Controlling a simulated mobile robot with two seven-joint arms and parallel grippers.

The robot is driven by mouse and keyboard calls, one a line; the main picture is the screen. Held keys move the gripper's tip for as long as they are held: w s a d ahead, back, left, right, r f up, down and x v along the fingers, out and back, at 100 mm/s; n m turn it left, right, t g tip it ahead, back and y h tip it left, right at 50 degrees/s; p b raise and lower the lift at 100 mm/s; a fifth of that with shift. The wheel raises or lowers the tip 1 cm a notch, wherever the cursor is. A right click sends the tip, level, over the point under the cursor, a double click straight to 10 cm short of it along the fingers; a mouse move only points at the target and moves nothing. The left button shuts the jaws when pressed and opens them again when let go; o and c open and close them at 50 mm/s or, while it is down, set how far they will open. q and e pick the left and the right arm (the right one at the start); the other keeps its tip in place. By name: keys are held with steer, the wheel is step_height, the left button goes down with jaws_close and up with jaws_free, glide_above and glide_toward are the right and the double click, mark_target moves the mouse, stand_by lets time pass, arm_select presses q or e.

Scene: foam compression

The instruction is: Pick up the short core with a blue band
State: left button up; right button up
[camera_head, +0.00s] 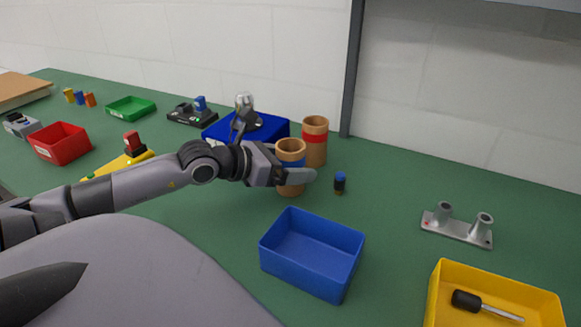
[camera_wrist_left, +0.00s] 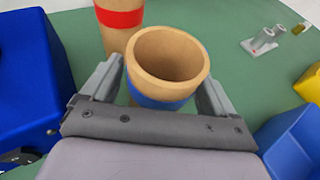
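The short tan core with a blue band (camera_head: 291,150) stands upright on the green table in the head view. In the left wrist view the same blue-banded core (camera_wrist_left: 165,98) is between the fingers, its hollow top facing the camera. My left gripper (camera_head: 293,176) is low around it, with one finger on each side. In the left wrist view my left gripper (camera_wrist_left: 160,90) looks open, with a narrow gap beside the left finger; contact on the right side is unclear. My right gripper is not in view.
A taller core with a red band (camera_head: 315,139) stands close behind. A blue box (camera_head: 270,128) is behind left. A metal fixture (camera_head: 457,228) and yellow bin (camera_head: 440,290) are farther right.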

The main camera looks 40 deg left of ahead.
arm_select(q)
steer(key=c, duration=0.8)
steer(key=shift+o, duration=0.2)
